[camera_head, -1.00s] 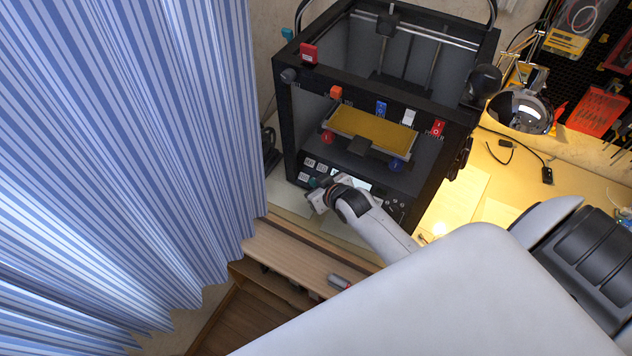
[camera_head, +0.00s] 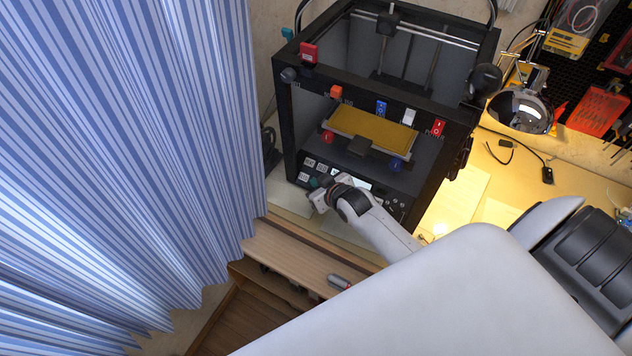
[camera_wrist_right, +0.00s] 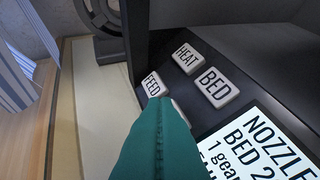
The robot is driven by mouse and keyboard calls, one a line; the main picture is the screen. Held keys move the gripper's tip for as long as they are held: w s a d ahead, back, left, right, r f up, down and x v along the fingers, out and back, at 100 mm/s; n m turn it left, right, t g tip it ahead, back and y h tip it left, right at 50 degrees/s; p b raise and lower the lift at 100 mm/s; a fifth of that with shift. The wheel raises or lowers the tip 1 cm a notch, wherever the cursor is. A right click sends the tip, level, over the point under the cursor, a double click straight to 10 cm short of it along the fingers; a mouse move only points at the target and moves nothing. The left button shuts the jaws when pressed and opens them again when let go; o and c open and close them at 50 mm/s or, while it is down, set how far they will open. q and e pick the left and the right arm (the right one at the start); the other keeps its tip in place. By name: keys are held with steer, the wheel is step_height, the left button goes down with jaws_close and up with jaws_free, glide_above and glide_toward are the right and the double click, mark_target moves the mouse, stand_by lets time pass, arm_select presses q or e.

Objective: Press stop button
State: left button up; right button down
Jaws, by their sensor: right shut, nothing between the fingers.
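The black 3D printer (camera_head: 395,95) has a slanted control panel at its lower front. White buttons sit at the panel's left end. In the right wrist view they read FEED (camera_wrist_right: 152,84), HEAT (camera_wrist_right: 186,58) and BED (camera_wrist_right: 213,88). A sliver of another button (camera_wrist_right: 179,106) shows behind my finger; its label is hidden. No label reading STOP is legible. My right gripper (camera_head: 315,182) is at this button group. Its teal fingers (camera_wrist_right: 158,106) are shut and empty, with the tips just beside FEED. I cannot tell whether they touch the panel. My left gripper is not in view.
A lit screen (camera_wrist_right: 262,145) lies right of the buttons. Coloured switches and knobs, such as a red switch (camera_head: 438,128), line the printer's front. A striped curtain (camera_head: 130,130) hangs at left. A wooden ledge (camera_head: 290,260) runs below; a lamp (camera_head: 520,110) stands at right.

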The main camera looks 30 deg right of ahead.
steer(key=shift+w+d+f, duration=0.15)
steer(key=shift+d+f, duration=0.1)
steer(key=shift+f, duration=0.1)
stand_by(0.4)
steer(key=shift+r, duration=0.1)
steer(key=shift+s+a+r+p, duration=0.2)
steer(key=shift+a+r+p, duration=0.1)
steer(key=shift+r+p, duration=0.35)
steer(key=shift+s+a, duration=0.1)
steer(key=shift+a, duration=0.05)
steer(key=a+r+p, duration=0.1)
steer(key=s+a+r+p, duration=0.1)
steer(key=p, duration=0.1)
steer(key=r+p, duration=0.1)
steer(key=p, duration=0.1)
steer(key=shift+s+a+r, duration=0.35)
steer(key=shift+a, duration=0.05)
stand_by(0.8)
